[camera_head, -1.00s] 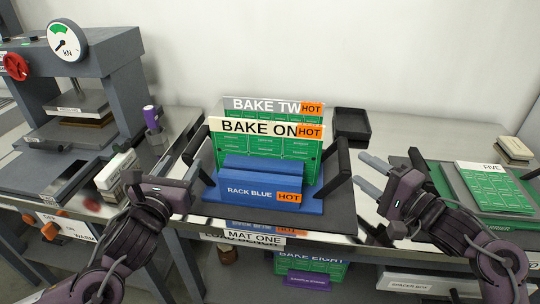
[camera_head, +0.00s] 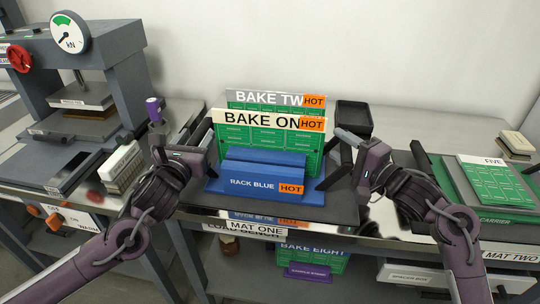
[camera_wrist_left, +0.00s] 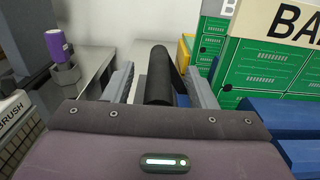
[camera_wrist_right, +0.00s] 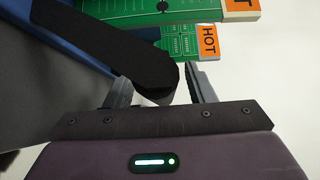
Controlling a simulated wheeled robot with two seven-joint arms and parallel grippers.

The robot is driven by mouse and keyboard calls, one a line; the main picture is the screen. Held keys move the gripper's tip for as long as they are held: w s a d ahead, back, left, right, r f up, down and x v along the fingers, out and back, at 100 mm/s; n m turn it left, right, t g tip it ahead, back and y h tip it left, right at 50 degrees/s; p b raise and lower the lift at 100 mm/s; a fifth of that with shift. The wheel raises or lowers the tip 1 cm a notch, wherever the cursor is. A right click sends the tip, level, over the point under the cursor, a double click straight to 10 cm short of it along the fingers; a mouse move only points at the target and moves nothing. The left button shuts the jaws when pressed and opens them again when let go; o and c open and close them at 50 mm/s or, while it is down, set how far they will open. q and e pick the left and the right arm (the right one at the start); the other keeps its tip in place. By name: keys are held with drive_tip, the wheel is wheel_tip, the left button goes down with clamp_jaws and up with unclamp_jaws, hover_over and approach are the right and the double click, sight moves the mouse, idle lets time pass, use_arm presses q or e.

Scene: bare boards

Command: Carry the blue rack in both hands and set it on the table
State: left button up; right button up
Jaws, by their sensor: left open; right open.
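The blue rack (camera_head: 235,169), labelled RACK BLUE with an orange HOT tag, stands on a dark mat (camera_head: 235,212) on the bench. It holds green boards marked BAKE ONE (camera_head: 230,136) and BAKE TWO (camera_head: 240,97). My left gripper (camera_head: 199,133) is open; in the left wrist view its fingers stand either side of the rack's black left handle (camera_wrist_left: 158,78). My right gripper (camera_head: 347,143) is open; in the right wrist view the end of the black right handle (camera_wrist_right: 140,58) lies between its fingers. Neither gripper has closed on its handle.
A press with a dial (camera_head: 69,33) stands at the left. A black tray (camera_head: 354,118) sits behind right. Shelf below holds BAKE EIGHT (camera_head: 310,258).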

use_arm(q)
clamp_jaws()
use_arm(e)
clamp_jaws()
use_arm(q)
drive_tip(key=shift+w+r, duration=0.1)
drive_tip(key=shift+r, duration=0.2)
use_arm(e)
drive_tip(key=shift+w+r, duration=0.1)
drive_tip(key=shift+r, duration=0.2)
